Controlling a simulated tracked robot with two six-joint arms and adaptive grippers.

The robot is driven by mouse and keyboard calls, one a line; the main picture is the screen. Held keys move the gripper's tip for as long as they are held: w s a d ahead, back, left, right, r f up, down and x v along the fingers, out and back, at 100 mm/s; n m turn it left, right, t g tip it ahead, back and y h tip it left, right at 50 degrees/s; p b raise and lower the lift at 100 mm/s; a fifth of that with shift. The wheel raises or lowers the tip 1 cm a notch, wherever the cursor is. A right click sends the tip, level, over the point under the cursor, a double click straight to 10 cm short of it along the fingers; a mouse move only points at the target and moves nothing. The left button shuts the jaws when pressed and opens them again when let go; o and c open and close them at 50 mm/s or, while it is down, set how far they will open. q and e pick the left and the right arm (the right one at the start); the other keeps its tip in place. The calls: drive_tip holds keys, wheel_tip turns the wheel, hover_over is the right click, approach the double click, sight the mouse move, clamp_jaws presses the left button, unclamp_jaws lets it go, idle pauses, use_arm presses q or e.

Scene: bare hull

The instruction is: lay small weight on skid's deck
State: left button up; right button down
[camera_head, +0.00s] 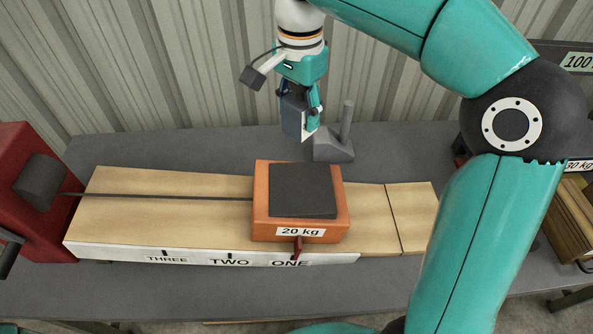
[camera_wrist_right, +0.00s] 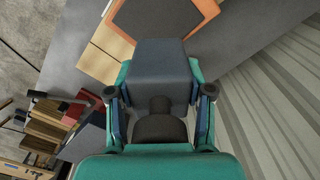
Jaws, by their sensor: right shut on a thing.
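The small weight (camera_head: 292,116) is a blue-grey block. My right gripper (camera_head: 303,108) is shut on it and holds it in the air behind the skid. In the right wrist view the weight (camera_wrist_right: 160,68) sits between the fingers (camera_wrist_right: 158,94), with a dark knob toward the palm. The skid (camera_head: 262,203) is an orange box labelled 20 kg, with a dark grey deck (camera_head: 303,190) that is bare. The skid also shows in the right wrist view (camera_wrist_right: 205,12), beyond the weight. My left gripper is not in view.
The skid stands on a wooden track (camera_head: 150,212) marked ONE, TWO, THREE. A dark line runs left to a red winch-like unit (camera_head: 45,220). A grey wedge with a post (camera_head: 335,147) stands on the table behind the skid. Labelled shelving (camera_head: 575,62) is at right.

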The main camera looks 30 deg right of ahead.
drive_tip(key=f, duration=1.7)
drive_tip(key=shift+s+d, duration=0.15)
drive_tip(key=shift+d, duration=0.05)
drive_tip(key=shift+f, duration=0.1)
drive_tip(key=shift+c, duration=2.2)
unclamp_jaws()
wheel_tip(320, 180, up, 12)
drive_tip(key=shift+r, duration=0.1)
